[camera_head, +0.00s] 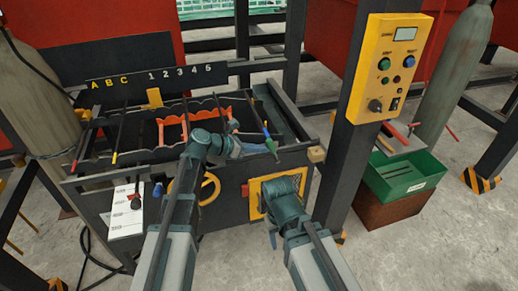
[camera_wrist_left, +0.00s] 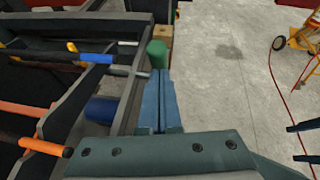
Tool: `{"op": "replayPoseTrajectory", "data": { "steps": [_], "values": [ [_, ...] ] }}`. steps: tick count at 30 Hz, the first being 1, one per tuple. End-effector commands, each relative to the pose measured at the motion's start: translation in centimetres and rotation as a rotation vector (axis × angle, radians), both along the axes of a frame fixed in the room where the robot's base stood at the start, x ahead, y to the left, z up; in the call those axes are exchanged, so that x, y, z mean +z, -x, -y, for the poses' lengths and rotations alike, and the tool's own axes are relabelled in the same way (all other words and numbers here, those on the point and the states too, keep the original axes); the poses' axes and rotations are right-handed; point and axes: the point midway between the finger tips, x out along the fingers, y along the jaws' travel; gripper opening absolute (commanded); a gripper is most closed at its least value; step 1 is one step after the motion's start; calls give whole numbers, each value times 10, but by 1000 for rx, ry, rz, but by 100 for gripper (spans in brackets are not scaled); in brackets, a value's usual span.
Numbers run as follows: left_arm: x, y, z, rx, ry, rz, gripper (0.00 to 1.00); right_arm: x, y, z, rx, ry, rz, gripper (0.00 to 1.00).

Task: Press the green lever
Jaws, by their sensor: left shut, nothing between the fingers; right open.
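The green lever (camera_head: 270,145) is at the right end of the dark rack, by the frame's front edge. In the left wrist view its rounded green end (camera_wrist_left: 156,50) shows just beyond my fingertips. My left gripper (camera_head: 262,149) is shut and empty, with its blue fingers pointing at the green end. In the left wrist view the fingertips (camera_wrist_left: 161,72) look very close to it; I cannot tell whether they touch. My right gripper (camera_head: 282,185) is open, lower down, in front of a yellow-framed opening. Its fingers are mostly hidden by its own wrist.
A rod with a blue grip (camera_wrist_left: 97,58) and one with an orange grip (camera_wrist_left: 40,146) lie left of my left fingers. A yellow control box (camera_head: 390,70) is on the post at right. A green bin (camera_head: 400,178) stands beyond it. A yellow ring (camera_head: 209,188) is on the front.

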Motion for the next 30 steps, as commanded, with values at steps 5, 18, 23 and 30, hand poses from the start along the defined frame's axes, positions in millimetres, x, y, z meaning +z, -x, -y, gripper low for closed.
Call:
{"op": "replayPoseTrajectory", "data": {
  "steps": [5, 18, 23, 30],
  "values": [
    [4, -1, 4, -1, -30, -11, 0, 10, 0, 0, 0, 0, 0, 55],
    [9, -3, 9, -1, -79, -27, 0, 25, 0, 0, 0, 0, 0, 55],
    [14, -4, 14, -3, -120, -41, 0, 38, 0, 0, 0, 0, 0, 55],
    [22, -8, 24, -4, -224, -74, 0, 65, 0, 0, 0, 0, 0, 55]
  ]
}}
